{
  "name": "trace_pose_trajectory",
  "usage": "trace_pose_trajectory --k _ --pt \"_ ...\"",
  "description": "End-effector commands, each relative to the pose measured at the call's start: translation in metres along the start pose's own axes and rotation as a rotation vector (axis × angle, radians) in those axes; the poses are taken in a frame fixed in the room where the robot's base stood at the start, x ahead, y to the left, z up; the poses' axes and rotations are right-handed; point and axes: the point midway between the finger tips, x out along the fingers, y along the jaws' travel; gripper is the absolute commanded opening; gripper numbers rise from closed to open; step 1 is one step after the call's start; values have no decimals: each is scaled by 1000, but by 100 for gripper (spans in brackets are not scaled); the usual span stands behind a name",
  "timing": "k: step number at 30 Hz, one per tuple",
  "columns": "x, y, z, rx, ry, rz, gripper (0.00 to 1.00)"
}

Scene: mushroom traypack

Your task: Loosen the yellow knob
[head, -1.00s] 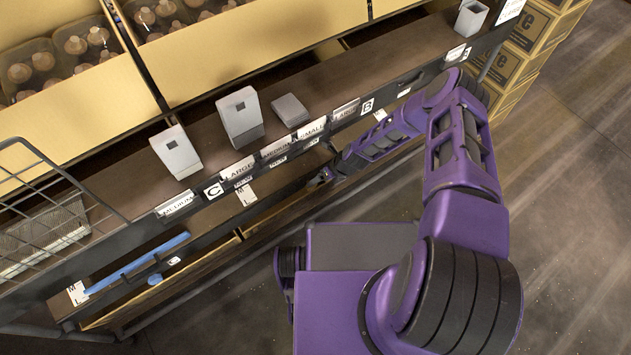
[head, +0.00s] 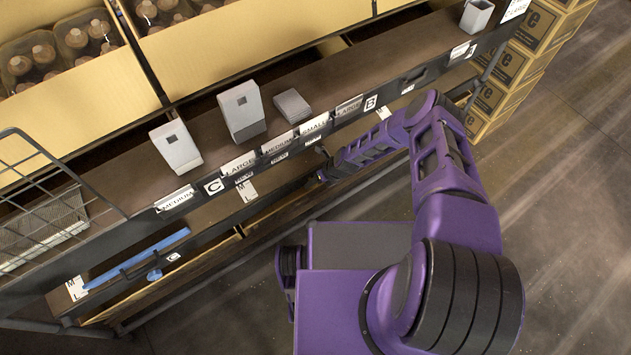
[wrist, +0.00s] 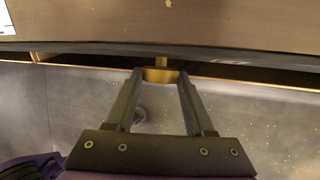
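The yellow knob (wrist: 161,75) is a small brassy piece under the dark shelf edge in the wrist view, with a short stem above it. My gripper (wrist: 161,78) has one finger on each side of the knob. The knob fills the gap between the fingertips and appears to touch both, so the gripper looks closed on it. In the head view my gripper (head: 322,175) is at the rack's front, just below the label rail. The knob is too small or hidden to make out there.
The rack's shelf (head: 365,68) holds grey boxes (head: 241,110), with a label rail along its front. A blue bar (head: 135,261) lies at lower left beside a wire basket (head: 45,225). Cardboard cartons (head: 520,60) stand at upper right. The floor (head: 570,220) at right is clear.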

Motion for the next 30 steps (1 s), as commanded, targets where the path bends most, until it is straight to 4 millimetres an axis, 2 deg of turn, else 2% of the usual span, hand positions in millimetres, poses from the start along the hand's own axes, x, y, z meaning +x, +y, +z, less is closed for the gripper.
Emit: trace_pose_trajectory --k 1,7,19,30 --pt "0 0 0 0 0 -1 35" --pt "0 -1 0 0 0 -1 0" --pt "-1 3 1 -38 2 -73 0" --pt "2 9 0 -154 1 -346 0"
